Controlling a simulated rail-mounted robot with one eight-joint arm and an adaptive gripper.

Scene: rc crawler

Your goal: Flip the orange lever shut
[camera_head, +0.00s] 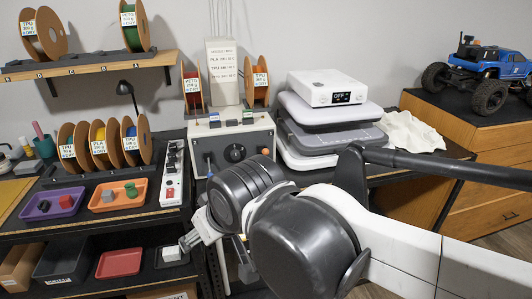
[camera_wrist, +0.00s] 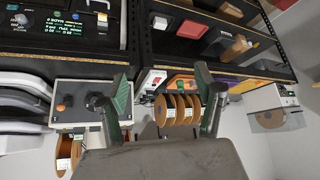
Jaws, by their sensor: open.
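A small orange part (camera_head: 265,152) sits on the right of the front face of a grey control box (camera_head: 229,137), beside a dark round dial (camera_head: 235,153). In the wrist view the orange part (camera_wrist: 68,102) shows on the box's face, too small to tell its lever shape or position. My gripper (camera_head: 186,243) is low in front of the shelving in the head view, partly hidden by my wrist. In the wrist view my gripper (camera_wrist: 162,80) has its two green-padded fingers spread, with nothing between them, apart from the box.
A white unit (camera_head: 327,88) sits on grey stacked cases right of the box. A power strip (camera_head: 172,170), a purple tray (camera_head: 53,206) and an orange tray (camera_head: 118,193) lie to the left. Filament spools (camera_head: 101,145) stand behind them. A blue crawler (camera_head: 484,67) is far right.

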